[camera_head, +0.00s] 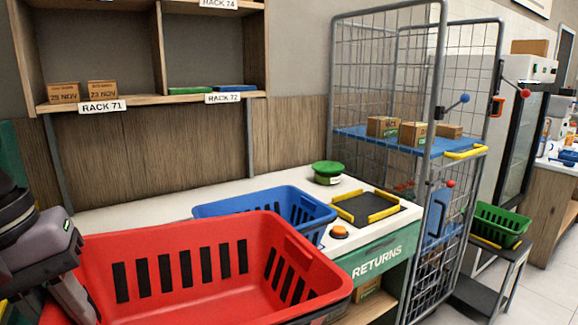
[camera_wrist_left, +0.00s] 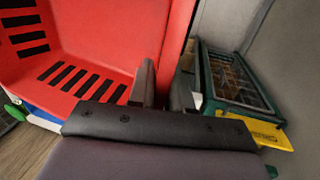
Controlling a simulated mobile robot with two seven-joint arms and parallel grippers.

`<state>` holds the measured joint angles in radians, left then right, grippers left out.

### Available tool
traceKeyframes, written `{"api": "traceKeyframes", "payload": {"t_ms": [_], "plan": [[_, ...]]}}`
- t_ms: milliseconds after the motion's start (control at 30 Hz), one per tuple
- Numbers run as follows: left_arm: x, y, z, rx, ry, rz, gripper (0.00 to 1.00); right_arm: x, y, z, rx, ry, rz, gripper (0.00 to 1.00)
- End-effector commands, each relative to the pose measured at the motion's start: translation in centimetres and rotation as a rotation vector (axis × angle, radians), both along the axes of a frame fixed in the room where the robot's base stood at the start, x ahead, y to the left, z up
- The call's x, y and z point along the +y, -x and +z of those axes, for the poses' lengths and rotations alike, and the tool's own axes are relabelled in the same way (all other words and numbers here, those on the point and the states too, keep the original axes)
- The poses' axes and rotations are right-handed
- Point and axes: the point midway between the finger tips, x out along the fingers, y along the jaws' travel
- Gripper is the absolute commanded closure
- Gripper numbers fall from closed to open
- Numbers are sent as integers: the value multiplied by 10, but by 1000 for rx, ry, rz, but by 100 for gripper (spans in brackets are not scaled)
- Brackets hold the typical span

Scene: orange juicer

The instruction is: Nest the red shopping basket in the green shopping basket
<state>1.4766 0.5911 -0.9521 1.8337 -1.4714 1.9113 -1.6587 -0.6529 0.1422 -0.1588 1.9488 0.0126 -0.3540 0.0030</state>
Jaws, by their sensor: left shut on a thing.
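The red shopping basket (camera_head: 170,265) fills the lower left of the head view, empty and held in front of the counter. My left gripper (camera_head: 78,290) is shut on the basket's left wall. In the left wrist view the fingers (camera_wrist_left: 165,88) are at the edge of the red wall (camera_wrist_left: 115,35). The green shopping basket (camera_head: 502,224) sits at the far right on a small dark-topped stand, well apart from the red one. Its inside is mostly hidden. My right gripper is not in view.
A blue basket (camera_head: 262,203) stands on the white returns counter (camera_head: 120,212), behind the red one. A green round container (camera_head: 328,172) and an orange button (camera_head: 339,232) are also there. A tall wire cage (camera_head: 385,60) stands between the counter and the green basket's stand.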

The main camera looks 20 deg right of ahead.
Motion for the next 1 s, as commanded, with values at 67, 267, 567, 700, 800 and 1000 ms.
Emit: {"api": "traceKeyframes", "payload": {"t_ms": [67, 267, 567, 700, 800, 1000], "plan": [[8, 4, -33, 8, -1, -18, 100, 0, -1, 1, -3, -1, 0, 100], [29, 13, -128, 11, -2, -83, 100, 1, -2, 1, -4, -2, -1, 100], [61, 26, -271, 7, 0, -184, 100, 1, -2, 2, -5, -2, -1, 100], [71, 29, -321, 5, 0, -220, 100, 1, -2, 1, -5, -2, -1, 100], [73, 29, -335, -4, 5, -238, 100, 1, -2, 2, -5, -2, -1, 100], [72, 29, -334, -4, 5, -237, 100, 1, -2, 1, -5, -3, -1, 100]]}}
